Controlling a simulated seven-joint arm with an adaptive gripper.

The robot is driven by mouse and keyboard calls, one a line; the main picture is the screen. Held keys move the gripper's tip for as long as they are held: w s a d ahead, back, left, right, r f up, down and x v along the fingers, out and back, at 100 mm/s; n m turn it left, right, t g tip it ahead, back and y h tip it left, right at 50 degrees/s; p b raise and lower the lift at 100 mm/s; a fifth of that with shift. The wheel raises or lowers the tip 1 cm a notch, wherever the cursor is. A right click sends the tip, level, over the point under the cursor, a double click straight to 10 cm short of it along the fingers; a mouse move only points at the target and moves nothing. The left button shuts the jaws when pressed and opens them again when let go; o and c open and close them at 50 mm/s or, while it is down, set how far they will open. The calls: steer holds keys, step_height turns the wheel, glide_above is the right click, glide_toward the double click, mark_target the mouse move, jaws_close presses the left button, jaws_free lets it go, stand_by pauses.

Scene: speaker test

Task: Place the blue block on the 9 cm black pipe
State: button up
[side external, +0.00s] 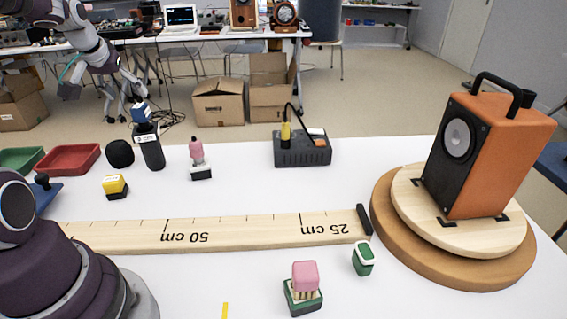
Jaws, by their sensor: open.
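The blue block (141,112) sits at the top of an upright black pipe (151,147) with a white label, at the left of the white table. The block looks slightly tilted, and its exact contact with the pipe is too small to tell. My gripper (131,92) comes down from the upper left and is just above the blue block. It is open, though its dark fingers are hard to make out against the background.
Red tray (72,158) lies left. A wooden ruler (230,231) crosses the table. An orange speaker (500,150) stands on a round wooden turntable (385,205) at right.

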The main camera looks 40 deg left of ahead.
steer(key=d+r+m+t+h, duration=0.1)
steer(key=d+r+m, duration=0.1)
steer(key=d, duration=0.7)
steer(key=d+r+m+h, duration=0.1)
steer(key=d+r+m, duration=0.2)
steer(key=d, duration=0.6)
steer(key=s+d+f+m+h, duration=0.2)
steer(key=s+d+f+m, duration=0.1)
steer(key=s+d, duration=0.4)
steer(key=d+m, duration=0.1)
steer(key=d, duration=0.2)
steer(key=shift+s+f+h, duration=0.15)
steer(key=shift+s+h, duration=0.05)
steer(key=shift+h, duration=0.2)
